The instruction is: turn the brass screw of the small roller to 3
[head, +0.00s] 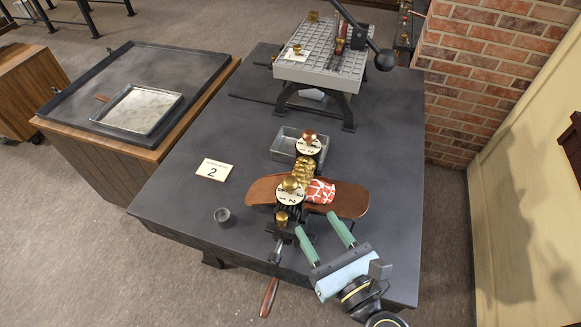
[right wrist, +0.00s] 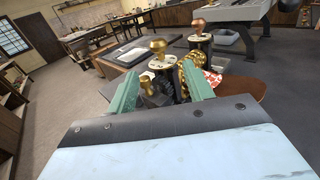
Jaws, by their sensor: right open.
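The small roller (head: 302,172) stands near the front of the dark table, with a row of brass rolls along its middle. Its brass screw (head: 291,183) is at the near end, over a white numbered dial (head: 291,193); the pointer setting is too small to read. A copper-coloured screw (head: 309,136) with a similar dial is at the far end. My right gripper (head: 316,223) is open and empty, just right of and nearer than the brass screw. In the right wrist view the brass screw (right wrist: 158,46) stands beyond the open fingers. My left gripper is not in view.
A brown board (head: 346,203) and a red-and-white cloth (head: 321,191) lie by the roller. A wooden-handled crank (head: 269,296) hangs past the front edge. A card reading 2 (head: 212,170), a small dark cup (head: 223,215) and a metal tray (head: 284,145) are on the table. A grey press (head: 325,70) stands behind.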

